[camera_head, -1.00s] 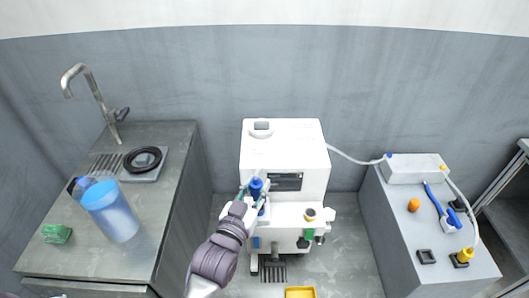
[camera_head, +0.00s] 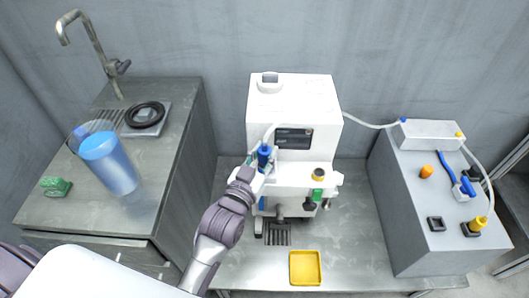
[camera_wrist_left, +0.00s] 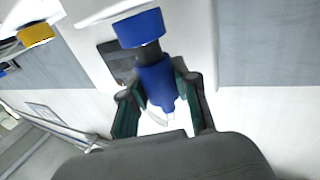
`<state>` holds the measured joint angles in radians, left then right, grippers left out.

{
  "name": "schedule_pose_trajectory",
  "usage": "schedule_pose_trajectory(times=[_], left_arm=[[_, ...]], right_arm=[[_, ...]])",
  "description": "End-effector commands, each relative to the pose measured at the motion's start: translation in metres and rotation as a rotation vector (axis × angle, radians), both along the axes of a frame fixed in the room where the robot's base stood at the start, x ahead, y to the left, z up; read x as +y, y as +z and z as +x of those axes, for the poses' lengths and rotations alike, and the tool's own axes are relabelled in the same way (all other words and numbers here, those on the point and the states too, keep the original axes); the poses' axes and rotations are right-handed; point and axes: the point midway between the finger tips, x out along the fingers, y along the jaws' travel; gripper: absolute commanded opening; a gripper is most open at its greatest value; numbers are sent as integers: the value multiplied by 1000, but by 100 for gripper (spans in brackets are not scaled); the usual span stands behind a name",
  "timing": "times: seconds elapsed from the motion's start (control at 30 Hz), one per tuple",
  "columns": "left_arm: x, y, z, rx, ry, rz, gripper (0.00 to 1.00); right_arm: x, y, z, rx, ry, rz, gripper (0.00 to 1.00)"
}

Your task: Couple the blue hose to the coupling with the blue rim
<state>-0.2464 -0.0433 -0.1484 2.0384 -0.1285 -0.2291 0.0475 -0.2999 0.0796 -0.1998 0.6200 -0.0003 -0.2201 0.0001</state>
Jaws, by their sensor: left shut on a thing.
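My left gripper (camera_head: 262,164) is shut on the blue hose's plug (camera_head: 264,151) at the front left of the white machine (camera_head: 283,108). The plug is upright in the head view, with the pale hose (camera_head: 269,131) curving from its top. In the left wrist view the teal fingertips (camera_wrist_left: 160,98) clasp the blue plug (camera_wrist_left: 157,82). The coupling with the blue rim (camera_wrist_left: 139,28) lies just beyond, in line with the plug. A dark neck shows between them; I cannot tell how deep it sits. In the head view the gripper hides this coupling. My right gripper is not in view.
A yellow-rimmed coupling (camera_head: 319,174) is to the right on the machine. A yellow dish (camera_head: 304,268) lies in front. The right bench holds a yellow plug (camera_head: 480,223) and an empty black holder (camera_head: 437,224). A blue jug (camera_head: 108,163) stands on the left counter.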

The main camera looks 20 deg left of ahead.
Motion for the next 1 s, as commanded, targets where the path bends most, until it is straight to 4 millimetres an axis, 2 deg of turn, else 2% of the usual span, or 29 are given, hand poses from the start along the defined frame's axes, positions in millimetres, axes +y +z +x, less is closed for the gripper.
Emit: schedule_pose_trajectory(times=[1.0], left_arm=[[0,0,0,0,0,0,0]], right_arm=[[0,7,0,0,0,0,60]])
